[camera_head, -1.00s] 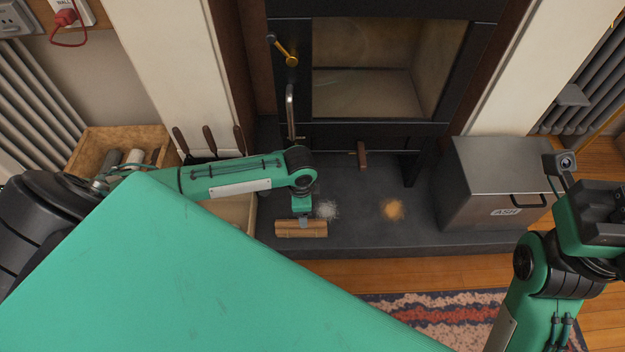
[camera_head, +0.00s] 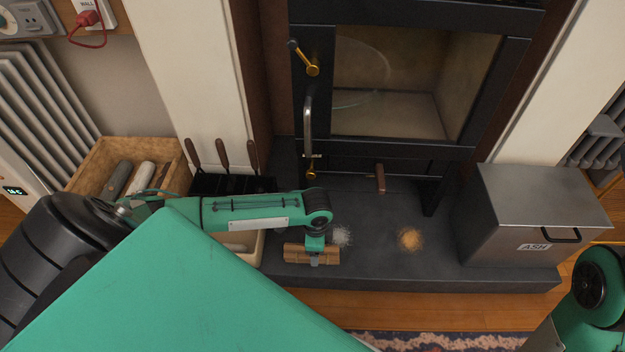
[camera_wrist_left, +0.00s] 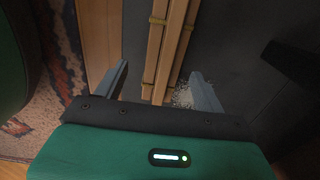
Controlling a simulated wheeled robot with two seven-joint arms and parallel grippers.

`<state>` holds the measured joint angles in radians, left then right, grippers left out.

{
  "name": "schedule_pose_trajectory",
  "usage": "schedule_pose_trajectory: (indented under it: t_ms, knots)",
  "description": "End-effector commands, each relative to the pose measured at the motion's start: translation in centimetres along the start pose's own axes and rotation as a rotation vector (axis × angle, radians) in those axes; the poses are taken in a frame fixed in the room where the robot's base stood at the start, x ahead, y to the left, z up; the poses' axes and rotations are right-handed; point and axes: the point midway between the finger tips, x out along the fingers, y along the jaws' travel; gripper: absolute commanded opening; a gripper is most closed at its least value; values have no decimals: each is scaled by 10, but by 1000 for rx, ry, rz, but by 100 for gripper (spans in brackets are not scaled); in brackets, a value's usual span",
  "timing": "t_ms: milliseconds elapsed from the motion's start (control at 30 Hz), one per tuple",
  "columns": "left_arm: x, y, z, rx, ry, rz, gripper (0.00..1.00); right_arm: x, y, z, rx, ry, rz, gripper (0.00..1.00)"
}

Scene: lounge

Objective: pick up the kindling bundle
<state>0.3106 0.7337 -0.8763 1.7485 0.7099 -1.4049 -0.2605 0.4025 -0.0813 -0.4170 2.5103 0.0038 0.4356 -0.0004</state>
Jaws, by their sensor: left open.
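The kindling bundle (camera_head: 312,254), a few pale wooden sticks tied with bands, lies on the dark hearth slab near its front edge. It also shows in the left wrist view (camera_wrist_left: 172,45), running lengthwise up the picture. My left gripper (camera_head: 316,258) is over the bundle. In the left wrist view its two fingers (camera_wrist_left: 160,85) stand apart on either side of the near end of the sticks, open. I cannot tell whether the fingers touch the bundle. My right gripper is out of view; only part of my right arm shows at the lower right.
A black stove (camera_head: 400,150) stands behind, its door shut. A grey ash box (camera_head: 530,210) is at the right of the hearth. A wooden crate with logs (camera_head: 90,165) and fire tools (camera_head: 222,155) are at the left. Ash (camera_head: 341,236) and orange dust (camera_head: 410,239) lie on the hearth.

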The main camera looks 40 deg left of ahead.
Motion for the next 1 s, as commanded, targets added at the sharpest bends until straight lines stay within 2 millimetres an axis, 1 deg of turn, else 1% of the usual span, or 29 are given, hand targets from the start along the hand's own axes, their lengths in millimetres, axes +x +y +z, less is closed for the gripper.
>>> schedule_pose_trajectory:
  t_ms: [33, 100, 233, 333, 467, 733, 767, 800, 967, 1000]
  knots:
    - [11, -1, 0, 0, 0, 0, 71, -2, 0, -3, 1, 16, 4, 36]
    - [19, -2, 0, 0, 0, 0, 71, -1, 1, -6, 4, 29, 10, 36]
    - [31, -5, -1, -1, 0, -1, 71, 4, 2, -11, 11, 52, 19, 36]
    - [41, -4, 0, -1, -1, 0, 71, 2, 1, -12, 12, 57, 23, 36]
    - [46, -4, 0, 0, -1, -1, 71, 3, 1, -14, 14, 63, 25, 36]
    - [45, -4, 0, 0, -1, -1, 71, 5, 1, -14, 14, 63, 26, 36]
    - [45, -4, 0, 0, -1, 0, 67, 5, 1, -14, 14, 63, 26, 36]
    - [45, -4, 0, 0, -1, 0, 59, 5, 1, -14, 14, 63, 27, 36]
    - [45, -4, 0, 0, -1, 0, 28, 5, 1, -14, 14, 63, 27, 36]
    - [45, -4, 0, 0, -1, 0, 20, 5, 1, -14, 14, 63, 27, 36]
